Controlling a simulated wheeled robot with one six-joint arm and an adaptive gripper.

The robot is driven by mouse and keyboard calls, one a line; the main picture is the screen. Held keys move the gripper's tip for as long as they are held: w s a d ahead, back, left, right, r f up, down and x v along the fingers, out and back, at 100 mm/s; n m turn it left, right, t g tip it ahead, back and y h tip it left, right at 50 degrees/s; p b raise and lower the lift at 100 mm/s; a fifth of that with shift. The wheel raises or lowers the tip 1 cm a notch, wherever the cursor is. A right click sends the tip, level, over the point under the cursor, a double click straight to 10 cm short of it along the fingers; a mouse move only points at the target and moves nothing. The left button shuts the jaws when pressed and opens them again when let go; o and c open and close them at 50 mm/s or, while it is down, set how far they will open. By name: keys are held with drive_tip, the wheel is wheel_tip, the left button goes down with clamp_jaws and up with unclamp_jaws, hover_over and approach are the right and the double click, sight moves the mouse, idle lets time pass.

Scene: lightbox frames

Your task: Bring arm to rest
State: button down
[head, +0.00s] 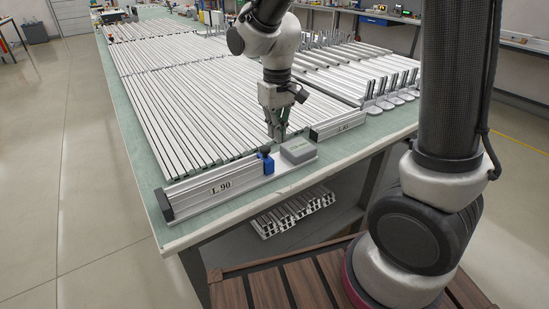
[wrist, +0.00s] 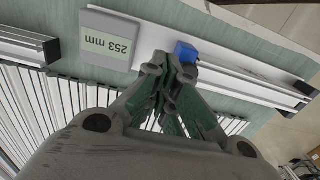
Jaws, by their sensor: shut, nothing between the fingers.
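My gripper (head: 277,137) points down over the near end of the table (head: 130,130), above the metal bars. It also shows in the wrist view (wrist: 172,68), with its fingers together and nothing between them. Just beyond the fingertips in the wrist view are a blue clamp piece (wrist: 186,51) and a grey block (wrist: 107,38) marked "253 mm". In the head view the grey block (head: 298,151) and the blue piece (head: 266,163) sit on a metal rail close to the gripper. Whether the fingers touch the rail cannot be told.
Rows of long metal bars (head: 185,95) cover most of the table. Upright metal pieces (head: 395,82) stand at the right edge. Short profiles (head: 292,213) lie below the table.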

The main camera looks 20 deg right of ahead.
wheel_tip(320, 180, up, 2)
drive_tip(key=shift+r, duration=0.1)
drive_tip(key=shift+s, duration=0.1)
drive_tip(key=s+d+r+m+t, duration=0.1)
drive_tip(key=s+d+r+t, duration=0.1)
drive_tip(key=s+d+r, duration=0.3)
drive_tip(key=s+d+r+m+t, duration=0.2)
drive_tip(key=s+d+r, duration=0.4)
drive_tip(key=s+d, duration=0.6)
drive_tip(key=shift+s+d+r+m, duration=0.15)
drive_tip(key=shift+s+d+m, duration=0.2)
drive_tip(key=shift+s, duration=0.1)
